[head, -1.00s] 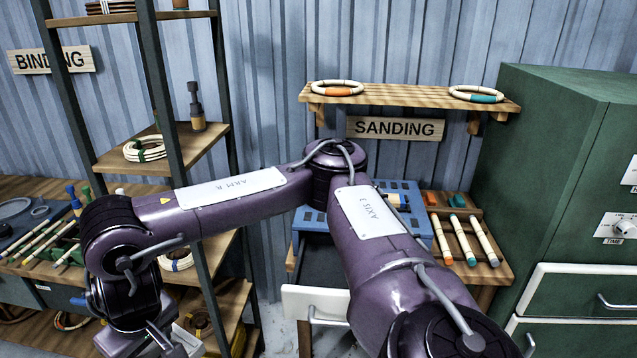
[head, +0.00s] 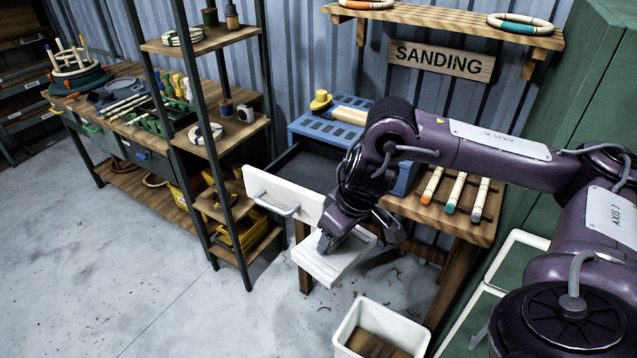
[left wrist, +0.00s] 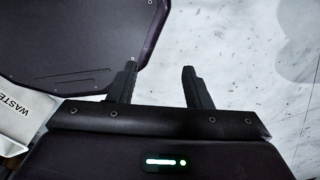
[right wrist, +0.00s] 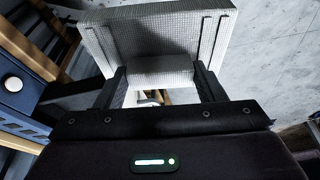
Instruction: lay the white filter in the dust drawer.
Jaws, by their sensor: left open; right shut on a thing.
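The white filter (head: 345,262) is a pale flat block held in the air in front of the sanding bench. My right gripper (head: 326,243) is shut on it. In the right wrist view the filter (right wrist: 120,40) has a mesh-like surface, and the fingers of the gripper (right wrist: 162,75) clasp a block on its side. The dust drawer is pulled out, with a white handled front (head: 262,188) and a dark inside (head: 312,168). The filter is outside the drawer, right of its front. My left gripper (left wrist: 160,75) is open and empty over the floor.
A blue slotted sanding table (head: 310,126) stands behind the drawer. A white bin (head: 352,328) stands on the floor near the filter. A shelf rack (head: 196,134) is left of the drawer. A green cabinet (head: 575,130) is at right. The floor at front left is clear.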

